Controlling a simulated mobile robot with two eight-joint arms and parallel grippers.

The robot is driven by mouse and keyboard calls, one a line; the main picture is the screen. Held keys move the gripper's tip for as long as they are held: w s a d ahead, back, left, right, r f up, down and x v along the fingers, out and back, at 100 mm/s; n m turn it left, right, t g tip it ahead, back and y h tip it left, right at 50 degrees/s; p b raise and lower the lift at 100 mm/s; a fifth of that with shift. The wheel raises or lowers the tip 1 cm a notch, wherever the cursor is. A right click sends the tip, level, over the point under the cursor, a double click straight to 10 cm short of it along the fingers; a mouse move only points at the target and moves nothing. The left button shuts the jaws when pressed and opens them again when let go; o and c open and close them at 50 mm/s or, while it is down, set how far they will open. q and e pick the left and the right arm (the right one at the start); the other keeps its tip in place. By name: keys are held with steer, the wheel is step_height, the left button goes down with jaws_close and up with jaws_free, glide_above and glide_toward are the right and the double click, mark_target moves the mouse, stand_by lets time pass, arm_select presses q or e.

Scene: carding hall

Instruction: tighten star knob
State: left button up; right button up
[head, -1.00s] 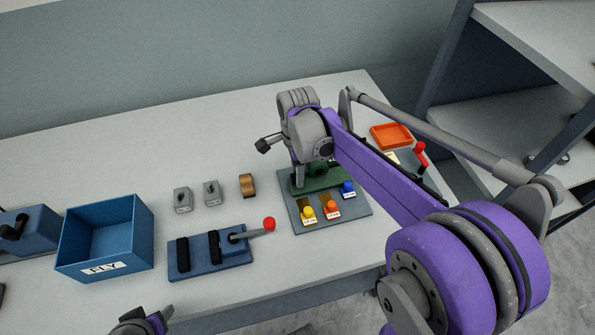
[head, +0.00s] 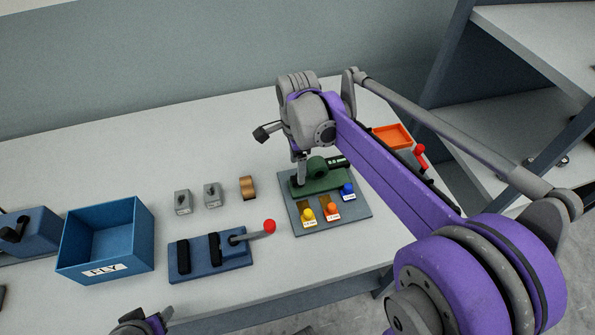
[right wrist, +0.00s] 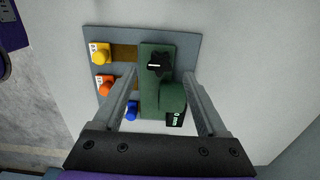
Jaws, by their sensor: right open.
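The black star knob (right wrist: 159,63), with a white mark, sits on a green fixture (right wrist: 150,92) in the right wrist view. The green fixture also shows in the head view (head: 322,178), but there my gripper hides the knob. My right gripper (right wrist: 160,78) is open and empty, its two fingers spread on either side of the green fixture. In the head view the right gripper (head: 301,178) points down at the fixture's left end. I cannot tell the height of the fingertips over the knob.
The fixture stands on a grey plate (head: 335,222) with yellow (head: 308,215), orange (head: 331,209) and blue (head: 347,189) knobs. Left of it are a blue clamp base with a red-ball lever (head: 269,226) and a blue bin (head: 110,240). An orange tray (head: 391,136) lies behind my arm.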

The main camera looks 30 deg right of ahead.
arm_select(q)
steer(key=shift+r, duration=0.3)
arm_select(e)
step_height(320, 180, up, 7)
steer(key=shift+f, duration=0.15)
steer(key=shift+s, duration=0.1)
arm_select(q)
steer(key=shift+w, duration=0.1)
steer(key=shift+r+p, duration=0.35)
steer(key=shift+p, duration=0.1)
steer(key=shift+w+r, duration=0.1)
steer(key=shift+r, duration=0.1)
arm_select(e)
steer(key=s+a+f+n+t, duration=0.1)
steer(key=s+a+f+n, duration=0.1)
steer(key=s+n, duration=0.3)
steer(key=s+a+f+n+t, duration=0.2)
steer(key=s+f+n, duration=0.3)
steer(key=n, duration=0.4)
steer(key=s+a+f+n+t, duration=0.2)
steer(key=s+a+f+n, duration=0.1)
steer(key=s+f+n, duration=0.1)
steer(key=shift+s+f+n, duration=0.2)
steer(key=shift+s+n, duration=0.55)
steer(key=shift+n, duration=0.65)
